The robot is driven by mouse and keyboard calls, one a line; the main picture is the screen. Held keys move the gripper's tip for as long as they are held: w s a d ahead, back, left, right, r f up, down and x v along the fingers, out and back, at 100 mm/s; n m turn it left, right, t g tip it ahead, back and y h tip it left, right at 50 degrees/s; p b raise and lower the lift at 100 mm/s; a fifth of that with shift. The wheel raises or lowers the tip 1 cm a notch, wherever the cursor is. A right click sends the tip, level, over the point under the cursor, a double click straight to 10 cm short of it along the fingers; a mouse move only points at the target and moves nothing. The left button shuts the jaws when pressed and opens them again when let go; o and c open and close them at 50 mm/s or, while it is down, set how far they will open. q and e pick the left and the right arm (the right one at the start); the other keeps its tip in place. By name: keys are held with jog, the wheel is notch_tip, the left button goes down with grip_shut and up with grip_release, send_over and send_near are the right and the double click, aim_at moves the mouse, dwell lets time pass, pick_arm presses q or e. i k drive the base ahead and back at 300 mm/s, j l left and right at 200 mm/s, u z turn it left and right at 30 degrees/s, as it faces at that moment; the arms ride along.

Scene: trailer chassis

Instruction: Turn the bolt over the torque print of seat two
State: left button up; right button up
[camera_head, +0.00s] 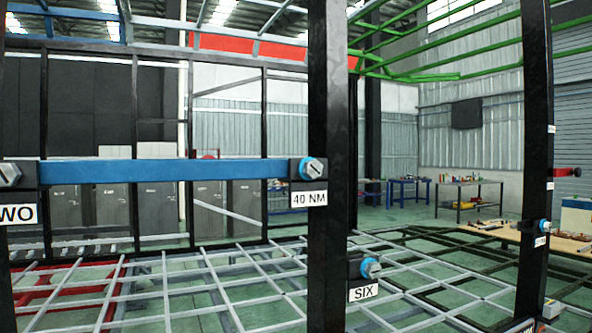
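A silver hex bolt (312,168) with a blue collar sits in a black block just above the white "40 NM" print (309,199). Both are on the near black post. A light line marks the bolt's face. At the left edge, another silver bolt (9,174) sits above a cut-off label reading "WO" (18,214). A blue bar (165,171) runs level between these two bolt blocks. Lower on the near post's right side, a blue-collared bolt (370,268) sits above the label "SIX" (363,292). Neither of my grippers is in view.
The near black post (332,110) stands upright at centre. Grey grid bars (200,290) spread low in front. Worktables (470,184) stand behind.

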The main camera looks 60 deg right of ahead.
aim_at(309, 169)
jog(key=z, duration=1.9)
